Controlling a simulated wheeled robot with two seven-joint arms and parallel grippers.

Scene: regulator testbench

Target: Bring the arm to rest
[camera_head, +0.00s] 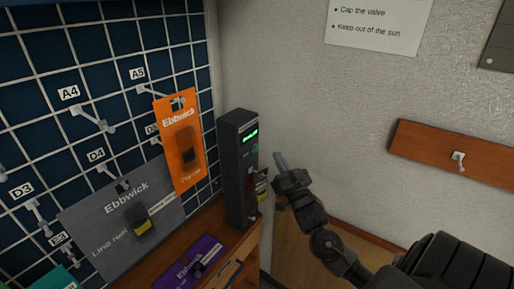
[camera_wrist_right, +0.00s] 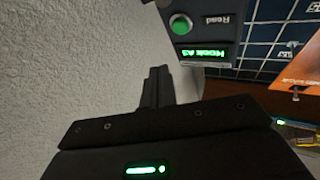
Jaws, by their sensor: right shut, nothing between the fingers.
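My right arm comes in from the lower right in the head view. Its gripper (camera_head: 281,160) is shut and empty, just right of a dark upright reader box (camera_head: 236,165), with a gap seeming to lie between them. In the right wrist view the closed fingers (camera_wrist_right: 156,85) point toward the box. The box's green button (camera_wrist_right: 181,24), marked "Read", and lit display (camera_wrist_right: 202,53) appear there upside down; the display reads "Hook" and a code, possibly A5. My left gripper is not in view.
A wire grid (camera_head: 100,60) with labelled hooks fills the left. An orange packet (camera_head: 180,150) and a grey packet (camera_head: 105,230) hang there. A purple packet (camera_head: 190,265) lies on the wooden bench below. A wooden hook board (camera_head: 430,150) is on the right wall.

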